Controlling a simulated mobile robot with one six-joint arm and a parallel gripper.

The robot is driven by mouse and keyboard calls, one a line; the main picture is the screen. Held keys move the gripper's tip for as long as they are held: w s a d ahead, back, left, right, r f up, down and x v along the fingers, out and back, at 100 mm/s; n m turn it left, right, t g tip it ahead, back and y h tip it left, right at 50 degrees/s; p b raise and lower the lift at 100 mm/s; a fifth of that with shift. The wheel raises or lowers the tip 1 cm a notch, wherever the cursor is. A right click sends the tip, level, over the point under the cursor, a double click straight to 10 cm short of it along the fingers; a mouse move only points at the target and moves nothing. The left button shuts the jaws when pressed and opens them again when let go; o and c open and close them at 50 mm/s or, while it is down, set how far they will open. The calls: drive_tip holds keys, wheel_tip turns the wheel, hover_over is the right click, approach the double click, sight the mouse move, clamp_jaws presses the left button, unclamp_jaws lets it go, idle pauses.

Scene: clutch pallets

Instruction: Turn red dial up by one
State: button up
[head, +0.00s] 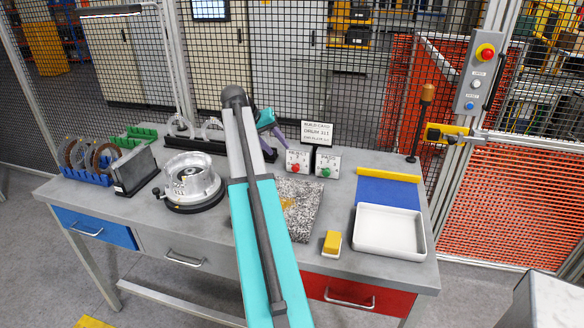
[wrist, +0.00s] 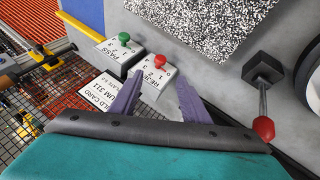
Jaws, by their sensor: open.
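The red dial (head: 295,168) is a small red knob on a white box with printed numbers, near the back middle of the bench. It also shows in the wrist view (wrist: 159,61). I cannot tell which number it points at. My gripper (wrist: 159,77) is open, with its two purple fingers apart and pointing at the red dial's box, one to each side. The knob shows just beyond the fingertips, and nothing is held between them. In the head view my gripper (head: 280,132) is above and behind the box, partly hidden by my arm.
A similar box with a green dial (head: 326,172) stands close on the right. A build card sign (head: 317,133) stands behind both boxes. A speckled plate (head: 302,208) lies in front. A red-handled lever (wrist: 263,128) stands beside my gripper in the wrist view.

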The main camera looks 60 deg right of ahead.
sight(294, 167)
drive_tip(key=shift+f, duration=0.1)
drive_tip(key=shift+p+x, duration=1.65)
drive_tip(key=shift+x, duration=5.15)
drive_tip(key=shift+c, duration=0.2)
drive_tip(key=c, duration=1)
